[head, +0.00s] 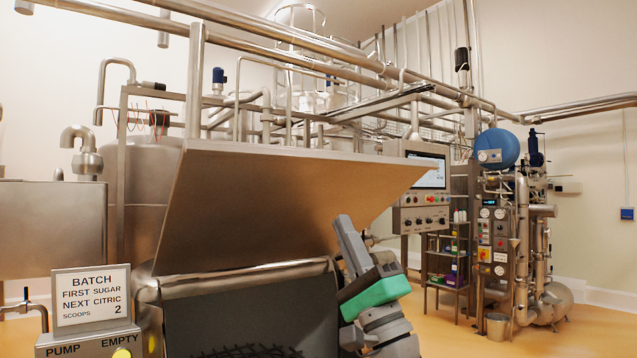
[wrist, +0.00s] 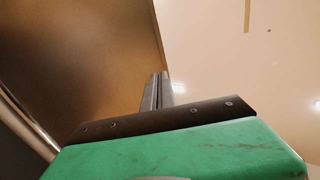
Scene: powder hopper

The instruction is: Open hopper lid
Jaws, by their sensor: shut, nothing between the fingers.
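The hopper lid (head: 290,200) is a broad brownish metal panel. It stands raised and tilted above the hopper (head: 250,305), with its underside toward the head view and its lower edge along the hopper's back rim. A dark mesh shows low in the hopper mouth. My gripper (head: 345,225), with a green body, is at the lid's lower right, fingers pointing up. The fingers are shut and empty. In the wrist view the lid (wrist: 90,60) fills the left side, beside the closed fingers (wrist: 157,80); whether they touch it I cannot tell.
A batch sign (head: 91,294) stands on a pump box at the front left. A control panel (head: 425,190) is behind the lid on the right. A shelf and pipework with a blue tank (head: 497,148) stand further right. Open floor (head: 590,330) lies at the right.

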